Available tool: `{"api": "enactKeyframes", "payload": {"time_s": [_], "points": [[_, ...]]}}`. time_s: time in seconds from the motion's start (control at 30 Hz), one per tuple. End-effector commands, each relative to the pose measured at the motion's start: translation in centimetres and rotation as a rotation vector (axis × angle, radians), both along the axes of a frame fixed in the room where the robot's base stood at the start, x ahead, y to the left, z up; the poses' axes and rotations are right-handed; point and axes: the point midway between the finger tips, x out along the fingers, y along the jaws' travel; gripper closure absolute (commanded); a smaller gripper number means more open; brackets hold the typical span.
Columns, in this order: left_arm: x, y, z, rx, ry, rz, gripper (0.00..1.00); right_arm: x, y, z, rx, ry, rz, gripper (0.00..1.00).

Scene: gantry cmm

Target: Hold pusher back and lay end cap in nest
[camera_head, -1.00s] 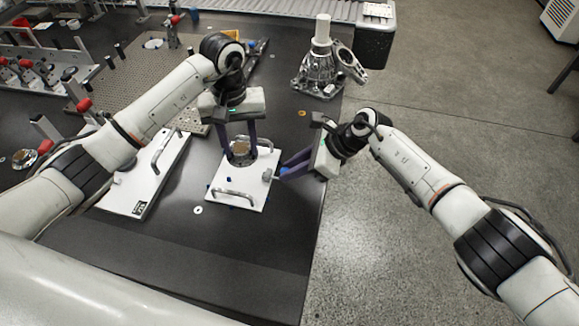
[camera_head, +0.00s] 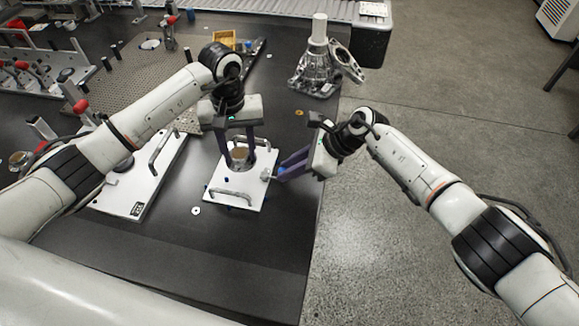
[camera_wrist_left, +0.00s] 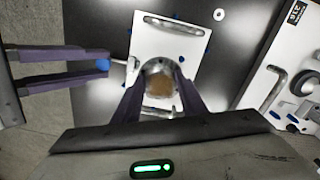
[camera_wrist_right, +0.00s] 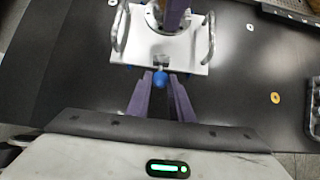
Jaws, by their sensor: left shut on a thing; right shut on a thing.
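A white fixture plate (camera_head: 257,190) with two bar handles lies on the dark table, with the nest around its middle. My left gripper (camera_head: 239,162) points down over the nest, its purple fingers shut on a round metal end cap (camera_head: 239,154). The cap also shows brownish between the fingers in the left wrist view (camera_wrist_left: 160,85); I cannot tell whether it touches the nest. My right gripper (camera_head: 277,174) comes in from the right and is shut on the pusher's blue knob (camera_wrist_right: 160,78) at the plate's edge. The nest is mostly hidden by the cap and fingers.
A second white plate (camera_head: 122,196) with a bar handle lies to the left. A metal housing (camera_head: 315,72) stands at the back right, and a perforated plate (camera_head: 133,66) lies at the back left. The table front is clear except for a small washer (camera_head: 196,210).

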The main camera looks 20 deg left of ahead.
Motion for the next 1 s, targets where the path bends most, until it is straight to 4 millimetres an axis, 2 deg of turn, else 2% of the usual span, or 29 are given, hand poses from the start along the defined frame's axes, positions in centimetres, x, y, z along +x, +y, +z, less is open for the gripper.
{"api": "enactKeyframes", "payload": {"time_s": [0.03,0.6,1.0], "points": [[0.0,0.0,-0.2,0.0,0.0,0.001,0.9,0.1,-0.5,-0.4,-0.011,0.0,-0.004,0.96],[0.0,0.1,-2.5,0.0,-0.001,0.001,0.9,0.1,-0.6,-0.5,-0.012,0.001,-0.004,0.96],[0.0,0.1,-2.7,0.0,-0.001,0.0,0.9,0.1,-0.6,-0.5,-0.013,0.002,-0.003,0.96]]}}
